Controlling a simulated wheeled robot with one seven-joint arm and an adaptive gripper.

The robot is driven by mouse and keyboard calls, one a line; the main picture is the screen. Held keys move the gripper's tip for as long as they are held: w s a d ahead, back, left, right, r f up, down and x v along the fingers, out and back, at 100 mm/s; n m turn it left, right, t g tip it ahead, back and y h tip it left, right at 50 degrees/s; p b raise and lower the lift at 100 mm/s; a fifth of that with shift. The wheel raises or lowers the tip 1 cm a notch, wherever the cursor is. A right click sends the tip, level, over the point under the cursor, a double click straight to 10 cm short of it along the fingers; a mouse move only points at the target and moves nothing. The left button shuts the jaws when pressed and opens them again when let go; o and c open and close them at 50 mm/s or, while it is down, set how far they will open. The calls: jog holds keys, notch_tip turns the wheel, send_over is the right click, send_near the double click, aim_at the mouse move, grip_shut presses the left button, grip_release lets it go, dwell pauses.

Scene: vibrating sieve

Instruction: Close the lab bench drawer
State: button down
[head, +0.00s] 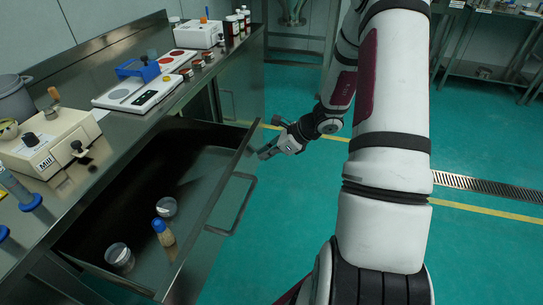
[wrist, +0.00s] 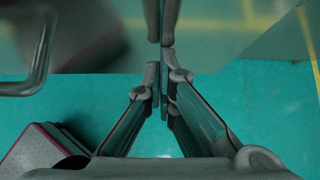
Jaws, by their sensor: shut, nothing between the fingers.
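The lab bench drawer (head: 205,225) is pulled far out from the steel bench. It holds two small clear dishes, one at the front (head: 119,257) and one at the back (head: 166,207), and a blue-capped jar (head: 163,232). A bar handle (head: 236,205) sticks out from its front. My gripper (head: 264,155) is shut and empty at the far end of the drawer front. In the wrist view my fingertips (wrist: 164,65) point at the grey, shiny drawer front (wrist: 200,45), with the handle (wrist: 38,60) at the left. I cannot tell whether they touch it.
The bench top holds a mill (head: 45,140), a balance (head: 139,91), a white device (head: 197,35) and small bottles (head: 240,20). Green floor (head: 480,135) lies open to the right. Another steel table (head: 490,30) stands at the back right.

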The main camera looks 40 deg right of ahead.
jog(key=w+a+b, duration=0.1)
jog(key=w+a, duration=0.4)
jog(key=w, duration=0.2)
jog(key=w+a+b, duration=0.1)
jog(key=w+a, duration=0.4)
jog(key=w, duration=0.2)
jog(key=w+a+b, duration=0.1)
jog(key=w+a, duration=0.4)
jog(key=w, duration=0.2)
jog(key=shift+w+a, duration=0.2)
jog(key=shift+a, duration=0.1)
jog(key=shift+w+a, duration=0.45)
jog(key=shift+w, duration=0.2)
jog(key=shift+a+r, duration=0.1)
